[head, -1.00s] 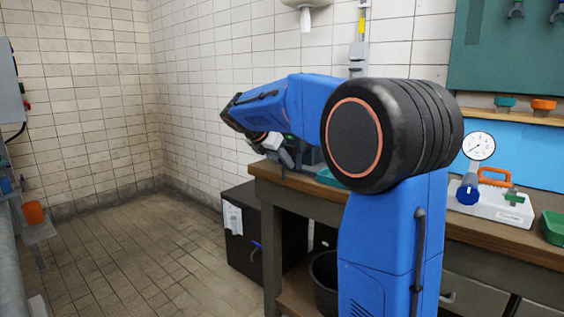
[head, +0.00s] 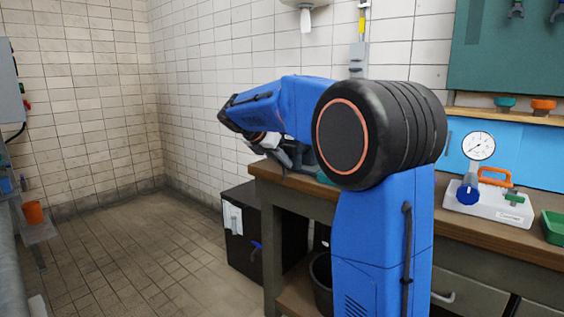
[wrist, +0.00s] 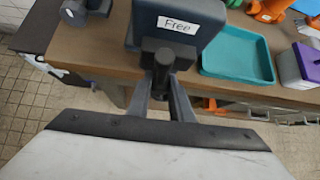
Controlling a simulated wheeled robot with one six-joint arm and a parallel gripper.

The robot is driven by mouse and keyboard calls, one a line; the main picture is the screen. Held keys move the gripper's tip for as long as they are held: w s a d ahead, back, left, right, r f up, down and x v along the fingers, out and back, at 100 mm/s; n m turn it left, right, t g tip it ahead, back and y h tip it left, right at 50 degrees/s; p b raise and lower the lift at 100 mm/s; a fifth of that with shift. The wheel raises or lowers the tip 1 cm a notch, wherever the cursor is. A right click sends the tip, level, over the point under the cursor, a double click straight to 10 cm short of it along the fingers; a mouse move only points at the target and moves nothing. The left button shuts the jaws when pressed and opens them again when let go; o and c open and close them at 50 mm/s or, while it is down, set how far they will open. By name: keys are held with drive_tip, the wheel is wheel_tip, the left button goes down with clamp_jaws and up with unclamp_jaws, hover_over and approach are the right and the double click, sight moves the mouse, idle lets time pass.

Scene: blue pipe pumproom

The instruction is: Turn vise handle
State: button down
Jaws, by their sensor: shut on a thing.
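In the wrist view, the vise (wrist: 175,28) is a dark grey body with a white label reading "Free", at the top middle. A dark round screw end (wrist: 163,62) sticks out from it towards me. My gripper (wrist: 160,82) has its two grey fingers on either side of this end, shut on the vise handle. The handle itself is largely hidden between the fingers, so its angle cannot be told. In the head view, my gripper (head: 268,142) is at the left end of the bench, and my arm hides much of the vise (head: 303,155).
The wooden workbench (head: 480,238) runs to the right. A teal tray (wrist: 238,60) lies right of the vise, with a purple-lidded box (wrist: 304,62) beyond. A pressure gauge (head: 478,146) stands farther right.

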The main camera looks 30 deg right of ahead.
drive_tip(key=shift+n+g+h, duration=0.8)
drive_tip(key=shift+n+g, duration=0.2)
drive_tip(key=shift+g, duration=0.6)
drive_tip(key=c, duration=1.6)
unclamp_jaws()
drive_tip(key=shift+d, duration=0.15)
drive_tip(key=v, duration=1.7)
drive_tip(key=shift+w+a+r, duration=0.1)
drive_tip(key=shift+w+a, duration=0.1)
